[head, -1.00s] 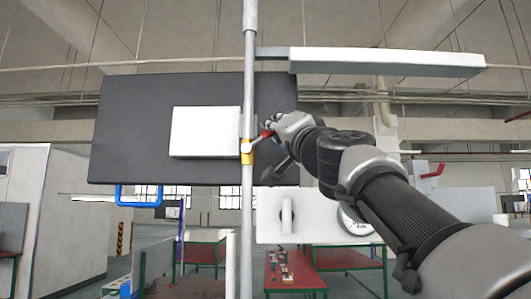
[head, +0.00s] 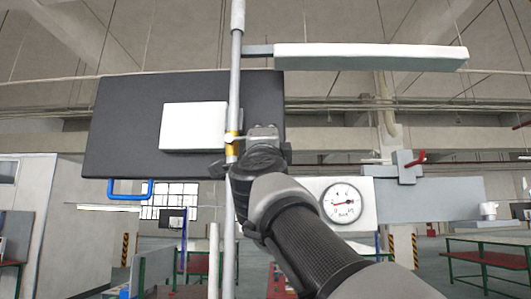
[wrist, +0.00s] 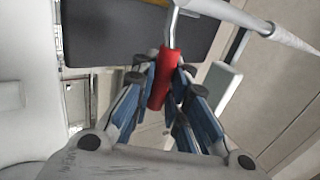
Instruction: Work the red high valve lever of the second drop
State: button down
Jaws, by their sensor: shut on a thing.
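The red valve lever (wrist: 160,80) shows in the wrist view, with its metal stem running up toward the grey pipe (wrist: 240,15). My gripper (wrist: 160,92) is shut on the lever's red sleeve, one finger on each side. In the head view the yellow valve body (head: 231,145) sits on the vertical pipe (head: 234,90). There my gripper (head: 262,132) is just right of the valve body, and it hides the red sleeve.
A dark panel (head: 110,125) with a white box (head: 193,127) stands behind the pipe. A blue handle (head: 130,190) hangs below it. A pressure gauge (head: 342,203) and another red lever (head: 421,157) are to the right. A long white beam (head: 370,57) juts out above.

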jog(key=shift+f+m+h, duration=0.25)
jog(key=shift+m+h, duration=0.15)
jog(key=c, duration=1.6)
grip_release()
jog(key=shift+r, duration=0.1)
jog(key=shift+s, duration=0.15)
jog(key=v, duration=1.2)
